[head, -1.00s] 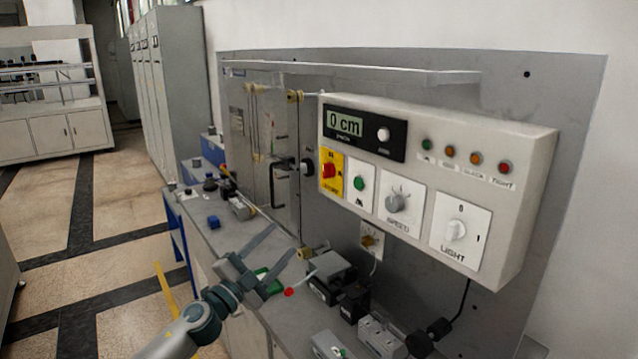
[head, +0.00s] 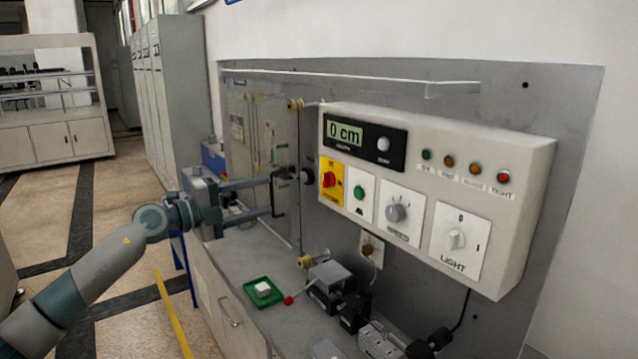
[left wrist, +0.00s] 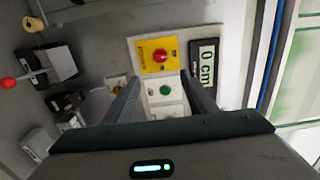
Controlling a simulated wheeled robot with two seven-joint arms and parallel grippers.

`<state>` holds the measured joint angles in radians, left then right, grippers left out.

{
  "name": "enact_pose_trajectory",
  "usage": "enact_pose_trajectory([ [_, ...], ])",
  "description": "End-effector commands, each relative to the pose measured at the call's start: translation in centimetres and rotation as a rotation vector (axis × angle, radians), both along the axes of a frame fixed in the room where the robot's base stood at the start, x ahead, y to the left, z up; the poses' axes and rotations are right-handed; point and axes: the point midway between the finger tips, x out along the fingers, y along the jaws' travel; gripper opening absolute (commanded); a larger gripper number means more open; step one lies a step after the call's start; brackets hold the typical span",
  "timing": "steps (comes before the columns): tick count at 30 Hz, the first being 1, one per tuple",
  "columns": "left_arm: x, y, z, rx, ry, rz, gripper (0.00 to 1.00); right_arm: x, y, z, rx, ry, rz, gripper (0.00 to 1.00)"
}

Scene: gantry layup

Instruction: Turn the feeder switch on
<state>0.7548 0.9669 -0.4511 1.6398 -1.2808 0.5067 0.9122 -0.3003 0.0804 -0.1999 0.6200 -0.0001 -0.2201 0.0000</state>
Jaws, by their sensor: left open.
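A pale control box (head: 535,165) is on the grey wall panel. On its front are a red rotary knob on a yellow plate (head: 330,180), a green button (head: 359,192), a grey SPEED dial (head: 397,213) and a white LIGHT switch (head: 456,239). I cannot read a feeder label on any of them. My left gripper (head: 272,195) is open and empty, left of the box, its fingers pointing right. In the left wrist view, the red knob (left wrist: 160,56) and green button (left wrist: 166,90) show between and beyond the fingers, apart from them. My right gripper is out of view.
The display (head: 344,131) reads 0 cm. A green tray (head: 263,292) with a white block, a red-tipped lever (head: 289,299) and dark boxes (head: 353,305) stand on the bench below. A clear shelf (head: 350,82) juts out above. A black handle (head: 278,193) is near the fingers.

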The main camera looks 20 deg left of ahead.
Motion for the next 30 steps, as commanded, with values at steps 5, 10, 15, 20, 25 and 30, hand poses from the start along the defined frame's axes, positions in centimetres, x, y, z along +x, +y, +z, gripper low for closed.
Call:
enact_pose_trajectory([
  [5,0.6,-0.5,0.2,-0.002,-0.001,-0.001,0.52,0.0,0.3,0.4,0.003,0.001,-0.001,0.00],
  [10,1.9,-1.5,0.3,-0.003,-0.001,-0.001,0.52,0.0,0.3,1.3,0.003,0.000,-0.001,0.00],
  [15,4.0,-3.2,0.4,-0.005,0.000,-0.002,0.52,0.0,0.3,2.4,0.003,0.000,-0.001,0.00],
  [20,6.2,-4.9,0.4,-0.006,0.001,-0.001,0.52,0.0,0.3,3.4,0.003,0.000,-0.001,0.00],
  [25,8.4,-6.7,0.4,-0.005,0.000,-0.001,0.52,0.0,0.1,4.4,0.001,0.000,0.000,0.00],
  [30,10.7,-8.4,0.4,-0.005,0.000,-0.001,0.52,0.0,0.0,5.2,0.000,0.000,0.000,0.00],
])
